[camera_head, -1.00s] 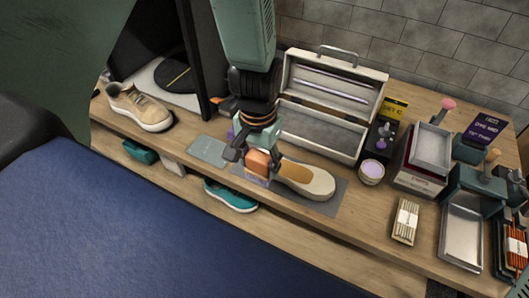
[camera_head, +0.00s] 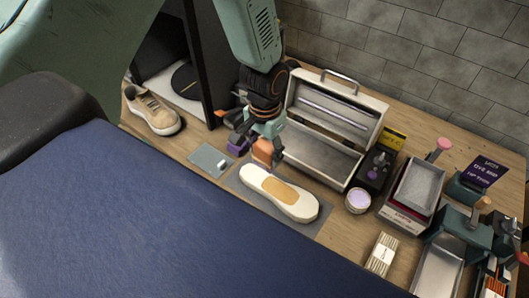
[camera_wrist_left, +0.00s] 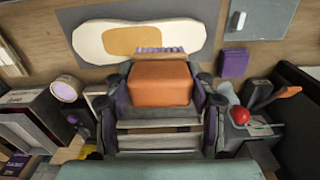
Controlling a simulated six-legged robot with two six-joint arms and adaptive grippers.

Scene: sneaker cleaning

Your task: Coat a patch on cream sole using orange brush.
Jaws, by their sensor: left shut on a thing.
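A cream sole (camera_head: 295,205) lies flat on a grey mat (camera_head: 240,188). A tan oval patch (camera_head: 280,191) covers its middle; the sole (camera_wrist_left: 90,38) and patch (camera_wrist_left: 132,41) also show in the left wrist view. My left gripper (camera_head: 264,143) is shut on the orange brush (camera_head: 263,153). In the left wrist view the orange brush block (camera_wrist_left: 160,84) sits between the fingers, with lilac bristles (camera_wrist_left: 160,50) by the sole's edge and the patch. I cannot tell whether the bristles touch the sole. My right gripper is not in view.
An open cream toolbox (camera_head: 320,150) stands right behind the brush. A grey-green card (camera_head: 208,160) and a tan sneaker (camera_head: 152,112) are to the left.

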